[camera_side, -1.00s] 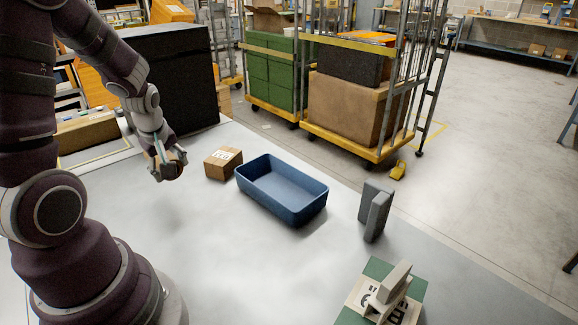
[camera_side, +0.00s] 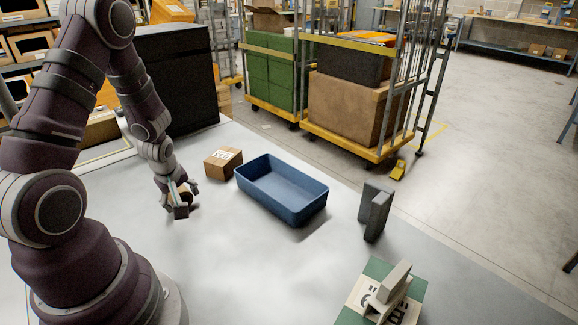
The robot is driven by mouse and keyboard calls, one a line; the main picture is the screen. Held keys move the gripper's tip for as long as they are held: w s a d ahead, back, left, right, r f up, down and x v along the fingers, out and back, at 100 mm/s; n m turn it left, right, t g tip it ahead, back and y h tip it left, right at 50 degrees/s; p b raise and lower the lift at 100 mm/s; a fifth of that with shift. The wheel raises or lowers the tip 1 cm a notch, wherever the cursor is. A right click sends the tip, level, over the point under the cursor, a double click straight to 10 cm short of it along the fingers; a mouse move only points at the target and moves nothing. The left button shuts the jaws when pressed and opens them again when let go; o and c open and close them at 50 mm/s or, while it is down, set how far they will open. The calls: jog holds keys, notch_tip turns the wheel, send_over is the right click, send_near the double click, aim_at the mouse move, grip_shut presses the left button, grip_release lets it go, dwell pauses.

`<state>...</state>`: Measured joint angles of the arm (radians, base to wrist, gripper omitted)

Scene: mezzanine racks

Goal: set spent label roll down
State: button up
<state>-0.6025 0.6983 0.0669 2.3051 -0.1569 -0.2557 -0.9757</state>
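My gripper (camera_side: 181,208) points down over the pale table, left of the blue tray and below the small brown carton. A small tan-brown piece, which looks like the spent label roll (camera_side: 176,197), shows between its fingers. The fingers appear shut on it and hide most of it. It is low over the table, but I cannot tell whether it touches the surface.
A blue tray (camera_side: 314,212), empty, stands mid-table. A small brown carton (camera_side: 222,162) stands left of it. The table's centre front is clear.

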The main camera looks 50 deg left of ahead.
jog(key=shift+o, duration=1.2)
jog(key=v, duration=1.2)
jog(key=d+r+m+t+h, duration=0.1)
jog(key=d+r+m+h, duration=0.1)
jog(key=d+r+m, duration=0.2)
jog(key=d+r+m+t+h, duration=0.2)
jog(key=d+r+m, duration=0.3)
jog(key=d+m, duration=0.6)
jog(key=m, duration=0.3)
jog(key=shift+w+m, duration=0.3)
jog(key=shift+w, duration=0.1)
